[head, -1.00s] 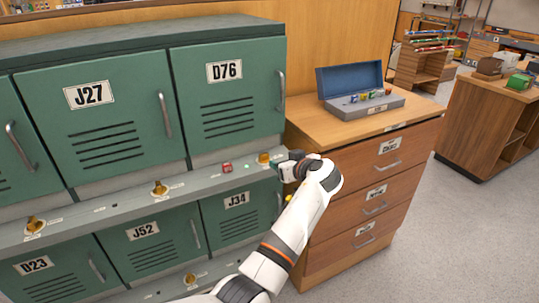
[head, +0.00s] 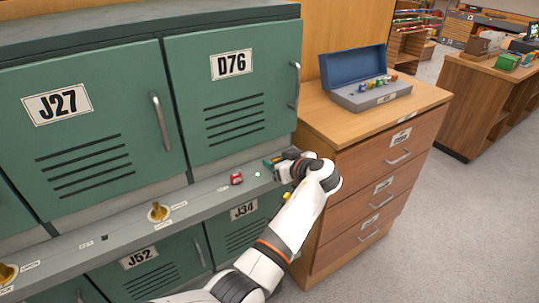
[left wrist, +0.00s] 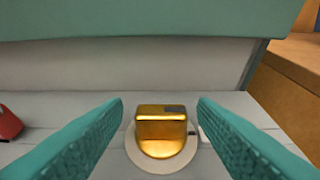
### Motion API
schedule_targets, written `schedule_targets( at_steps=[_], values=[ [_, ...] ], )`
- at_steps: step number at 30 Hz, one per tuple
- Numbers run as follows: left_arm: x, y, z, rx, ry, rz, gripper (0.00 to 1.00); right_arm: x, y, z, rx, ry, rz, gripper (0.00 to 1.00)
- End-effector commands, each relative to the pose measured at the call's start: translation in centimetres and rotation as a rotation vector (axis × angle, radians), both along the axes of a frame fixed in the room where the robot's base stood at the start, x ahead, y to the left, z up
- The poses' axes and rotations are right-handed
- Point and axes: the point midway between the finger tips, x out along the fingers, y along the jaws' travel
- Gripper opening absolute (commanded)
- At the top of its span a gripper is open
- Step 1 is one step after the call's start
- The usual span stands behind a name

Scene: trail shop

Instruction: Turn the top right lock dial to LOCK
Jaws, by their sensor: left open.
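The top right lock dial is a gold knob (left wrist: 162,128) on a pale round base, on the grey ledge below the D76 door (head: 232,90). In the left wrist view it stands between the two teal fingers of my left gripper (left wrist: 160,103). The fingers are open, one on each side, with gaps to the knob. In the head view my left gripper (head: 272,163) is at the right end of the ledge and hides the dial. The dial's labels cannot be read. My right gripper is not in view.
A small red object (head: 236,179) sits on the ledge (head: 205,195) left of my gripper. Another gold dial (head: 158,211) is further left. A wooden drawer cabinet (head: 365,160) with an open blue-lidded box (head: 372,97) stands right of the lockers.

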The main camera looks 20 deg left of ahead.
Motion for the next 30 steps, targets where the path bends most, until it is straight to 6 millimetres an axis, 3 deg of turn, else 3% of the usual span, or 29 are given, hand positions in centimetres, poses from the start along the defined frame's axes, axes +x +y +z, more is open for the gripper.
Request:
schedule_targets(
  at_steps=[10,19,30],
  values=[
    [-0.07,-0.24,-0.14,0.0,0.0,-0.001,0.53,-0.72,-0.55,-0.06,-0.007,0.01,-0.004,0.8],
    [-0.06,-0.2,-0.13,0.0,0.0,-0.001,0.08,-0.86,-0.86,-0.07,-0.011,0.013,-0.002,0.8],
    [-0.2,-0.05,-0.05,0.0,-0.002,-0.074,0.08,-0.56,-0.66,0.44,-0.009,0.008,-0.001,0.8]
  ],
)
